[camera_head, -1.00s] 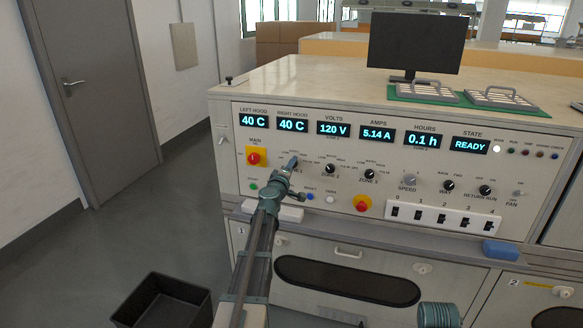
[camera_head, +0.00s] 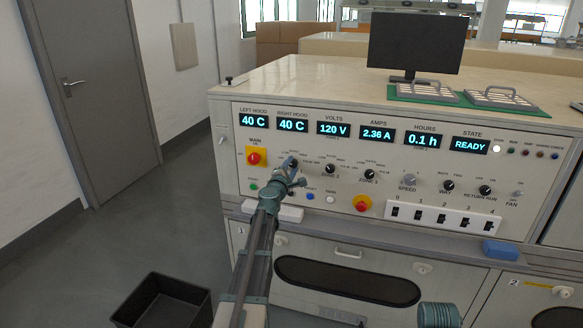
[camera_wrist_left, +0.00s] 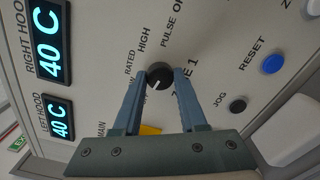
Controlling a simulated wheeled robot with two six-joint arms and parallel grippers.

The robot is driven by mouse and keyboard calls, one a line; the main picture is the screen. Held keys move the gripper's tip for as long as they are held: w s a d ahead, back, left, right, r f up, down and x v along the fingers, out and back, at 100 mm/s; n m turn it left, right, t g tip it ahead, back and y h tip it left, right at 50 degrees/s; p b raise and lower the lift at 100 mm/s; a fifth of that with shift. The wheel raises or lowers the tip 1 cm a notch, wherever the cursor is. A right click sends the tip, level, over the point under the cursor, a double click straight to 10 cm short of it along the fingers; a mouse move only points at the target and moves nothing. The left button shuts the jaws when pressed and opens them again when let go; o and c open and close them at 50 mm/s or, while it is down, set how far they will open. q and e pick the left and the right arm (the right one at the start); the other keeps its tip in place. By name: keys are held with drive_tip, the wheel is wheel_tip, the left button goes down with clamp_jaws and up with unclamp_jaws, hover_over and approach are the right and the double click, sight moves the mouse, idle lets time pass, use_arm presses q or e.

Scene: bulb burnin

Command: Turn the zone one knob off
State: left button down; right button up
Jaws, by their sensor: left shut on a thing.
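The zone one knob (camera_wrist_left: 160,74) is a round black knob on the pale control panel, beside the ZONE 1 label in the left wrist view. A light pointer mark on it points down and slightly left there, toward the gripper's body. My left gripper (camera_wrist_left: 161,80) is shut on the knob, one blue-grey finger on each side. The amps display (camera_head: 376,135) reads 2.36 A, and the state display (camera_head: 470,145) reads READY. My right gripper is not seen.
The zone two knob (camera_head: 331,169) and zone three knob (camera_head: 369,174) sit to the right. A red main switch on a yellow plate (camera_head: 256,157) is close on the left. A red stop button (camera_head: 362,203) and a switch strip (camera_head: 441,219) are lower right.

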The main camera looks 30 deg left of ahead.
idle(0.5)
use_arm(q)
drive_tip(key=shift+c, duration=2.2)
unclamp_jaws()
drive_tip(key=shift+s, duration=0.15)
drive_tip(key=v, duration=1.3)
drive_tip(key=shift+s, duration=0.3)
drive_tip(key=shift+f, duration=0.1)
